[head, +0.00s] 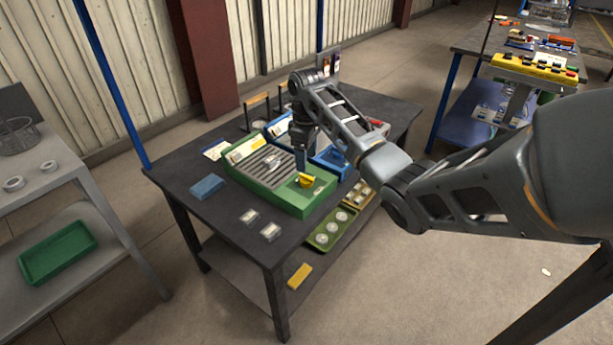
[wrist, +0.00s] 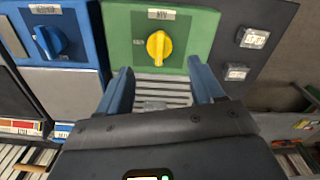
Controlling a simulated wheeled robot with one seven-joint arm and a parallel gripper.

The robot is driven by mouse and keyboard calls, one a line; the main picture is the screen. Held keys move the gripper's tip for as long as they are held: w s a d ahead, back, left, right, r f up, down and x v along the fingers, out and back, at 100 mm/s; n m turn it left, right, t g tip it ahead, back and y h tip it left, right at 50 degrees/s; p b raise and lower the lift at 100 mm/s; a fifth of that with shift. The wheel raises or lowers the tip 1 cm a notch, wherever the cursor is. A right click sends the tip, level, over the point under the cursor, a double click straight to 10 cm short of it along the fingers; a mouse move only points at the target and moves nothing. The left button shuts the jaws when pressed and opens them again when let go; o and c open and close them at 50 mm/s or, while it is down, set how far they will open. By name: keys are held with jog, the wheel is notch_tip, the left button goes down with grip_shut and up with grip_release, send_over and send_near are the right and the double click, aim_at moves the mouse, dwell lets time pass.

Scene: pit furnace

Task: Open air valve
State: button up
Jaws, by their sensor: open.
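A green unit (head: 292,205) lies on the dark table, with a yellow valve knob (head: 307,181) on its front part. In the wrist view the yellow knob (wrist: 159,46) sits on the green panel (wrist: 117,43) under a small white label too blurred to read surely. My gripper (wrist: 163,80) is open and empty, its two fingers apart on either side of the view, with the knob beyond their tips and between them. In the head view my gripper (head: 301,160) points down over the green unit close to the knob. Whether it touches the knob cannot be told.
A blue unit (wrist: 70,25) with a blue knob (wrist: 50,41) stands beside the green one. A blue block (head: 207,186) and small labelled plates (head: 270,232) lie on the table.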

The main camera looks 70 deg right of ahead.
aim_at(307, 176)
jog(key=shift+f, duration=3.85)
jog(key=c, duration=1.1)
jog(key=shift+o, duration=0.2)
